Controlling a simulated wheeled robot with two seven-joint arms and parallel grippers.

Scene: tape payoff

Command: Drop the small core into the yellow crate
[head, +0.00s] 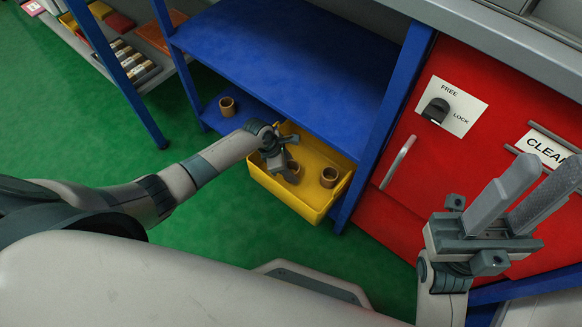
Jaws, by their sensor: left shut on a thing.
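The yellow crate (310,211) sits on the lower level of the blue rack, at the middle of the head view. My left gripper (281,171) is over the crate's left part, pointing down, and is shut on a small brown core (293,172). The gripper partly hides this core, and I cannot tell whether it touches the crate floor. Another brown core (330,177) stands inside the crate at the right. A third core (227,105) stands on the lower blue shelf, left of the crate. My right gripper (550,172) is open and empty, in front of the red cabinet.
The blue rack's upper shelf (285,60) overhangs the crate's back. A blue post (385,125) stands right of the crate. The red cabinet (450,150) has a handle (398,161) and a black knob (436,110). The green floor (100,125) is clear at left.

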